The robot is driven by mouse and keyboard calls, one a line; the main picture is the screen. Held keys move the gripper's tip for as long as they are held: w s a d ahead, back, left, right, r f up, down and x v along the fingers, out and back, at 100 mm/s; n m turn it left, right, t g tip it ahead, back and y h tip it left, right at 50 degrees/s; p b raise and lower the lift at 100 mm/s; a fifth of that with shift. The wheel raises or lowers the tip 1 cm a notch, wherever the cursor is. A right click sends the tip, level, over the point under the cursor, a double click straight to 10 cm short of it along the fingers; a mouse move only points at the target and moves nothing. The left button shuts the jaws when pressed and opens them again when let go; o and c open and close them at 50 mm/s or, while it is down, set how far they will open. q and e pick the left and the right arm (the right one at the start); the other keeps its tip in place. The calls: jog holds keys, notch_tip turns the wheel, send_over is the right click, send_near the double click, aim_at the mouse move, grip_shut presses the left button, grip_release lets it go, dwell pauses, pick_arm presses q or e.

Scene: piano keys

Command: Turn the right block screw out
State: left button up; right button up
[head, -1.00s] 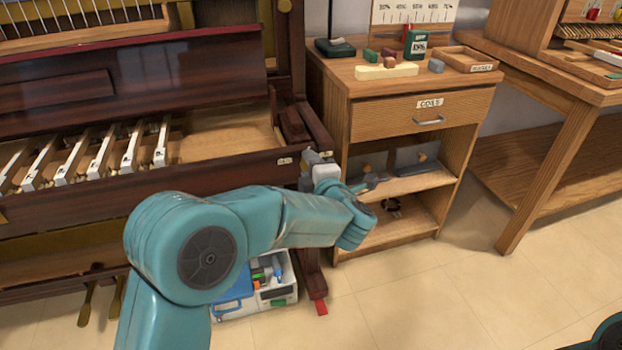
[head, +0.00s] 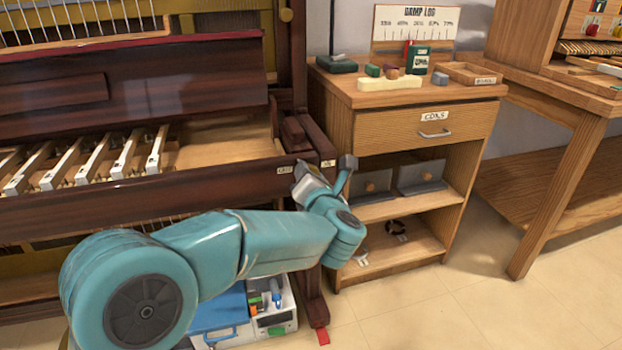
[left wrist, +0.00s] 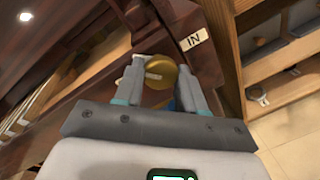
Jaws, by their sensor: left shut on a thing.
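The right block screw (left wrist: 163,72) shows in the left wrist view as a round brass head with a slot. My left gripper (left wrist: 164,68) has its two grey fingers closed on either side of that head. The dark wooden block (left wrist: 215,60) behind it carries a tag (left wrist: 194,39) reading "IN". In the head view my left gripper (head: 328,175) is at the right end of the piano's key bed, and its wrist hides the screw there. I cannot tell how far the screw is in the block. My right gripper is in neither view.
A wooden cabinet (head: 388,131) stands close to the right of the gripper, with grey boxes (head: 420,176) on its shelf. Exposed white-fronted keys (head: 92,160) lie to the left. An open tool case (head: 270,305) is on the floor under my arm.

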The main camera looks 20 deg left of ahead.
pick_arm(q)
jog(key=shift+n+t, duration=0.45)
jog(key=shift+n, duration=1.85)
jog(key=shift+n+t, duration=0.45)
jog(key=shift+n, duration=1.85)
jog(key=o, duration=1)
jog(key=shift+w, duration=0.1)
jog(key=shift+o, duration=0.2)
jog(key=p+v, duration=0.2)
jog(key=v, duration=1.4)
jog(key=shift+s, duration=0.25)
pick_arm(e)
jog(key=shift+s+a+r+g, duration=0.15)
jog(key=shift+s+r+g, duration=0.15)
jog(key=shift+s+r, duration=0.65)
pick_arm(q)
jog(key=shift+r, duration=0.1)
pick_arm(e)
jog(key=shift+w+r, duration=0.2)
